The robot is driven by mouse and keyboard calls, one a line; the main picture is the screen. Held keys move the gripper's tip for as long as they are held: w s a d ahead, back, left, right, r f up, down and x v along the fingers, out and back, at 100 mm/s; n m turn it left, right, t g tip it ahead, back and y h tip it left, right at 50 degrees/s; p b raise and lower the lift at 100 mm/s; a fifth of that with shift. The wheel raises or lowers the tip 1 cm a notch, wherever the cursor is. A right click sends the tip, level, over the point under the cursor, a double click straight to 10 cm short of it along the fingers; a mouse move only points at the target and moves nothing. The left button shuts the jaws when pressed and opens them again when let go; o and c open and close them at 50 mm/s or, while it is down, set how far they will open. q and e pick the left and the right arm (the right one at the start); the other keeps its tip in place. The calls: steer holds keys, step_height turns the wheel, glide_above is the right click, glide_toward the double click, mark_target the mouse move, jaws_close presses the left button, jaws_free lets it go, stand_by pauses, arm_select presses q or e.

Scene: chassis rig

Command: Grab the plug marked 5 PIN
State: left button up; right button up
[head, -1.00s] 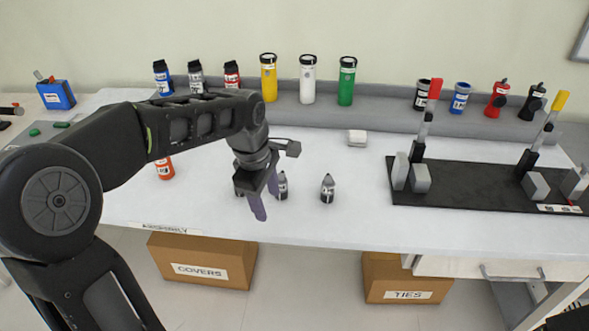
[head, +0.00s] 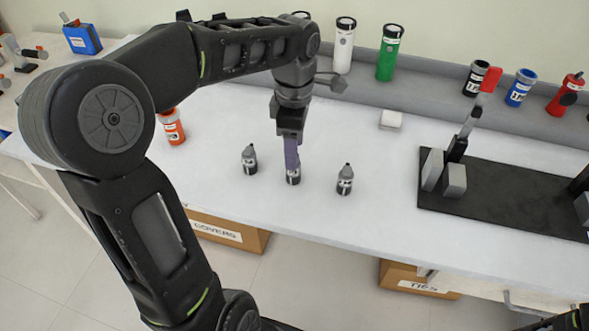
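Three small dark grey plugs with pointed tops stand upright on the white table: a left plug (head: 249,160), a middle plug (head: 293,177) and a right plug (head: 345,180). Their labels are too small to read, so I cannot tell which is marked 5 PIN. My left gripper (head: 292,160) points down at the middle plug, its purple fingers over the plug's upper part. The fingers show nearly edge-on, so whether they are closed on it is unclear.
An orange bottle (head: 172,127) stands left of the plugs. A white block (head: 391,119) lies behind the right plug. A black mat (head: 490,205) with toggle clamps is at right. White (head: 343,47) and green (head: 389,55) bottles stand on the back ledge. Table between plugs and mat is clear.

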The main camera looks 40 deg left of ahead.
arm_select(q)
steer(key=shift+f, duration=0.8)
steer(key=shift+s+f+p, duration=0.2)
steer(key=shift+f+p, duration=0.15)
steer(key=shift+f, duration=2.25)
jaws_close()
